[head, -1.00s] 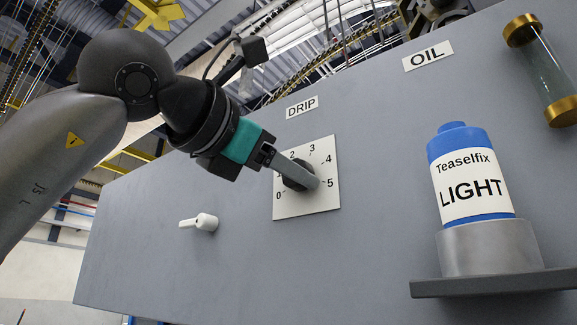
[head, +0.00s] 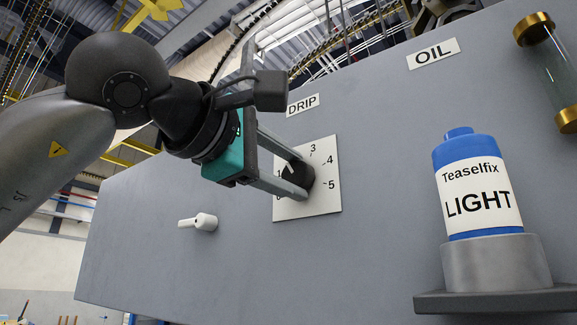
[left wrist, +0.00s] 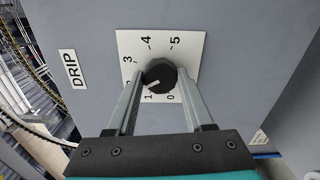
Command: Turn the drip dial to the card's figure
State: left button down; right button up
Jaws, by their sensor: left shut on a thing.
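The drip dial is a black round knob (head: 299,171) on a white square plate marked 0 to 5 (head: 323,206), under the DRIP label (head: 303,104). My left gripper (head: 297,174) has its two fingers on either side of the knob and is shut on it. In the left wrist view the knob (left wrist: 160,71) sits between the fingertips (left wrist: 159,76). Its white mark points toward the stretch between 1 and 2; the fingers partly cover that side of the scale. I cannot make out a card with a figure. My right gripper is not in view.
A white lever (head: 201,221) sticks out of the grey panel (head: 330,260) left of the dial. A brass-capped glass tube (head: 551,70) is beyond.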

pick_arm(q)
jog(key=shift+m, duration=0.6)
jog(key=shift+c, duration=1.4)
grip_release()
jog(key=b+v, duration=0.3)
jog(key=v, duration=1.2)
jog(key=shift+b, duration=0.4)
jog(key=shift+s+a, duration=0.1)
jog(key=shift+s, duration=0.05)
